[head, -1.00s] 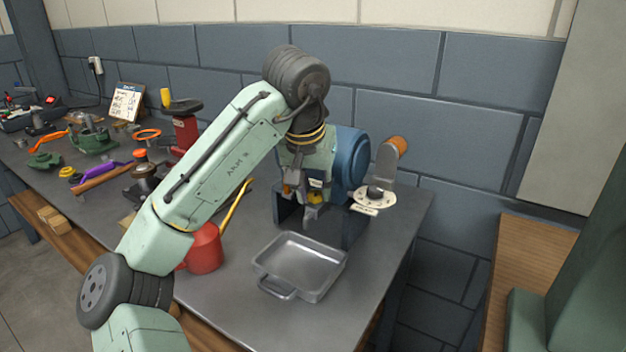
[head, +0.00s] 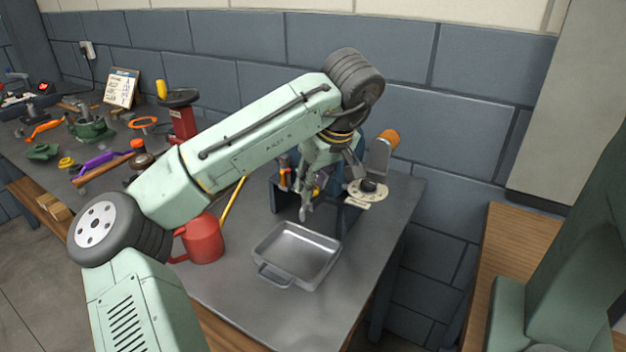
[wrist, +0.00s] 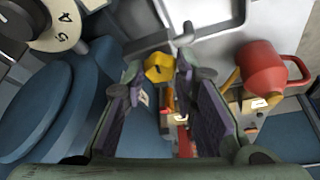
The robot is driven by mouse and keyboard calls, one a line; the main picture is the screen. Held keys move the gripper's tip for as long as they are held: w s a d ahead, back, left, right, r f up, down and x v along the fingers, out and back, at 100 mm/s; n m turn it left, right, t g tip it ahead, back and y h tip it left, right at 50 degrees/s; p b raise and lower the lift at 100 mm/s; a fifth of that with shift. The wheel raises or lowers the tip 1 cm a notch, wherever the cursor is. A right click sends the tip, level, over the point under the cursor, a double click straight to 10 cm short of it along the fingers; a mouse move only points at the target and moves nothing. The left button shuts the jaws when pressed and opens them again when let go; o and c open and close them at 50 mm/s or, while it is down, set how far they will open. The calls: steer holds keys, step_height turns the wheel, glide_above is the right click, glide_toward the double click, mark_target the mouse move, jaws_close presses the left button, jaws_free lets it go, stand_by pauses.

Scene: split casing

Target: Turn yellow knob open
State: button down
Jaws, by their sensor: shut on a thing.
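The yellow knob (wrist: 158,68) shows between my fingertips in the wrist view. My gripper (wrist: 157,72) is shut on it, one finger on each side. In the head view my gripper (head: 308,196) is low at the front of the blue casing, with a small bit of yellow (head: 316,190) beside the fingers. My arm hides most of the casing there; its rounded blue body (wrist: 40,110) fills the left of the wrist view. How far the knob is turned cannot be told.
A grey metal tray (head: 298,279) lies on the bench in front of the casing. A red can (head: 203,240) stands left of it. A round pale dial (head: 384,190) and an orange-ended lever (head: 388,138) are at the right. Tools clutter the bench's left side.

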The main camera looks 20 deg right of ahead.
steer(key=shift+n, duration=0.6)
steer(key=shift+d, duration=0.1)
steer(key=c, duration=1.3)
jaws_free()
